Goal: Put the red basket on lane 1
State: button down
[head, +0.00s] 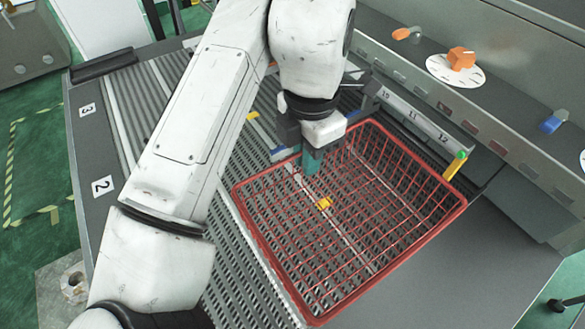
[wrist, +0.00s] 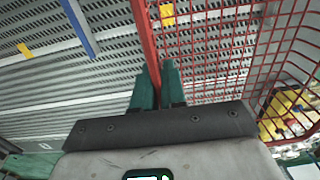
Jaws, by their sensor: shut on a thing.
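The red wire basket (head: 392,264) is over the right part of the slatted lane bed, and its mesh shows the slats below. My gripper (head: 311,163) is at the basket's far-left rim, its teal fingers shut on it. In the wrist view the fingers (wrist: 157,78) pinch the red rim (wrist: 146,40). I cannot tell whether the basket rests on the bed or hangs just above it. The lane plates 2 (head: 102,186) and 3 (head: 87,109) show on the left edge. No plate marked 1 is visible; my arm covers part of that edge.
A grey machine wall with an orange knob (head: 461,58) and a blue knob (head: 553,122) runs along the right. A green-tipped yellow post (head: 456,164) stands close to the basket's right corner. A yellow piece (head: 323,203) shows through the mesh. Slats left of my arm are clear.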

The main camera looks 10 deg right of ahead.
jog(key=w+f+b, duration=0.1)
jog(key=f+b, duration=0.1)
jog(key=w+a+f+b, duration=0.1)
jog(key=f+b, duration=0.1)
jog(key=f, duration=0.1)
jog(key=w+a+f+b, duration=0.1)
jog(key=f+b, duration=0.1)
jog(key=shift+w+f+b, duration=0.1)
jog(key=shift+f+b, duration=0.2)
jog(key=shift+b, duration=0.05)
jog(key=shift+d+r, duration=0.1)
jog(key=c, duration=1.2)
grip_release()
